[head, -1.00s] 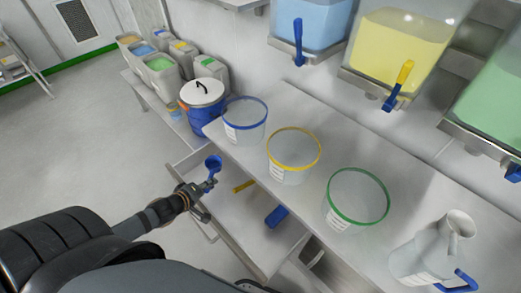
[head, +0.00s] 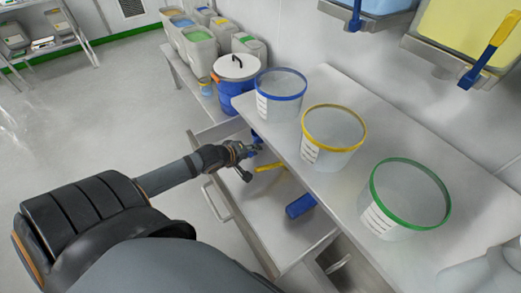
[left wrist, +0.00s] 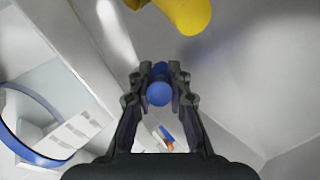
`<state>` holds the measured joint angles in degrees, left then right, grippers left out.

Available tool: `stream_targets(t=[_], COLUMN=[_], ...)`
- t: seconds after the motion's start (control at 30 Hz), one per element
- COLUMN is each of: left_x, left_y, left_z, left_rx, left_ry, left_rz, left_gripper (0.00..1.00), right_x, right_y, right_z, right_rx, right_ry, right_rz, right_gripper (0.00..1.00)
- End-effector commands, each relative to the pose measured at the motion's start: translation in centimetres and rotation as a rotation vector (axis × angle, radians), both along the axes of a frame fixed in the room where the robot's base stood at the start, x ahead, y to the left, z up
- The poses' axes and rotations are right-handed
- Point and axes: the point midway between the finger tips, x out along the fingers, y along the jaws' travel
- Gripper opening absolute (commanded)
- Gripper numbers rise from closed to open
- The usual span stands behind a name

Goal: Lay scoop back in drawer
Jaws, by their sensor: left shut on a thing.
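My left gripper (head: 250,153) is shut on the blue scoop (head: 256,138). Only a little blue of the scoop shows past the fingers in the head view. In the left wrist view the round blue end of the scoop's handle (left wrist: 158,94) sits between the two fingertips (left wrist: 160,80). The open drawer (head: 262,218) lies below the bench, and the gripper is over its far left part. I cannot tell whether the scoop touches the drawer floor. My right gripper is not in view.
The drawer also holds a yellow tool (head: 271,167), close to the gripper, and a blue object (head: 300,206). Tubs with blue (head: 280,98), yellow (head: 330,140) and green rims (head: 400,205) stand on the bench (head: 290,142). A lidded blue container (head: 232,92) stands at the back.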

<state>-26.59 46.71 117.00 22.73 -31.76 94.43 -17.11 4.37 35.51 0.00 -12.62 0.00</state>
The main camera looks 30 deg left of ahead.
Motion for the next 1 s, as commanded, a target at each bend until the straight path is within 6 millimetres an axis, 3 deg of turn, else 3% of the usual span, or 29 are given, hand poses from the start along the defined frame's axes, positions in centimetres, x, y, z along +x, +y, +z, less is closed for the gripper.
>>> stream_targets(t=[0.13, 0.37, 0.8, 0.83, 1.0], left_x=[0.4, 3.2, 3.6, 3.6, 3.6], left_y=[0.0, -0.4, -0.5, -0.5, -0.5], left_z=[-0.1, -2.4, -2.8, -2.8, -2.8], left_rx=[0.001, -0.005, -0.001, -0.001, -0.001], left_ry=[0.000, -0.003, 0.001, 0.001, 0.001], left_rz=[0.002, 0.004, 0.000, 0.000, 0.000], left_gripper=[0.00, 0.00, 0.00, 0.21, 0.40], right_x=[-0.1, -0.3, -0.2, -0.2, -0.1], right_y=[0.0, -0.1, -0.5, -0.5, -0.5], right_z=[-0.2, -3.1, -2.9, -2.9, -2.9], right_rx=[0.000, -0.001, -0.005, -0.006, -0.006], right_ry=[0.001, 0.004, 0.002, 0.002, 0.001], right_rz=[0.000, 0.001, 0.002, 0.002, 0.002], right_gripper=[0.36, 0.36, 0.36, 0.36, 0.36])
